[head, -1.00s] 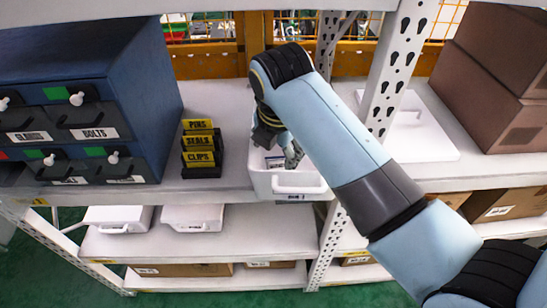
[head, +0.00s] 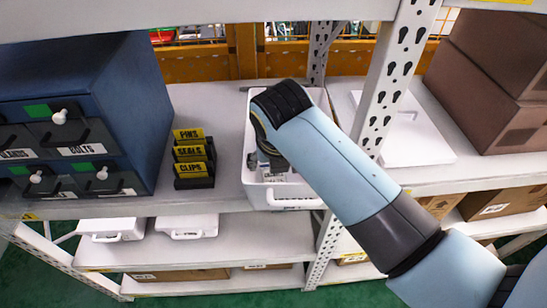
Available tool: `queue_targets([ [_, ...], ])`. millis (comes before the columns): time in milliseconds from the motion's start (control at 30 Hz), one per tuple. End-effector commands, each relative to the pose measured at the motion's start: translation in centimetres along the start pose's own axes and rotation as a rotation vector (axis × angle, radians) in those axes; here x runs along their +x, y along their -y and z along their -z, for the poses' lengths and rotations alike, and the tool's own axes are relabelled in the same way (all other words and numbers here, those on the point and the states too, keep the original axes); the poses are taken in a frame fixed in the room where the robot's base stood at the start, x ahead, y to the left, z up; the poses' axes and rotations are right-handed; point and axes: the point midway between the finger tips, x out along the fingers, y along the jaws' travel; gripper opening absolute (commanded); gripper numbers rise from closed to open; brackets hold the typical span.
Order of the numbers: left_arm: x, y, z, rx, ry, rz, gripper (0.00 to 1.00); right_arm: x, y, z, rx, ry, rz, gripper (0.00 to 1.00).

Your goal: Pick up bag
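A white bin (head: 253,190) stands on the shelf, to the right of the small label rack. My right arm reaches across from the lower right, and my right gripper (head: 268,165) is down inside the bin. The wrist hides most of the gripper, so its fingers cannot be made out. Some small pale items (head: 279,176) show at the bottom of the bin beside the gripper; I cannot tell whether one is the bag. My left gripper is not in view.
A blue drawer cabinet (head: 140,110) stands at the left. A black rack with yellow labels (head: 190,152) is beside the bin. A white perforated post (head: 385,80) rises close to my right arm. Brown boxes (head: 490,80) and a white lid (head: 415,135) are at the right.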

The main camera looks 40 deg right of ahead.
Motion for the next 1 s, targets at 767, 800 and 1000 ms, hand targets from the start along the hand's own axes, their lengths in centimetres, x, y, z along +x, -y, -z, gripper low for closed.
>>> queue_targets([
  [767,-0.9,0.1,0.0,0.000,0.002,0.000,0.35,5.6,0.2,0.5,0.003,-0.002,0.000,0.61],
  [800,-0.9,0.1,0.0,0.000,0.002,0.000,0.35,5.6,0.2,0.5,0.003,-0.002,0.000,0.56],
  [1000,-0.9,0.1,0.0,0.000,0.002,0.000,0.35,5.7,0.2,0.6,0.003,-0.005,-0.001,0.30],
])
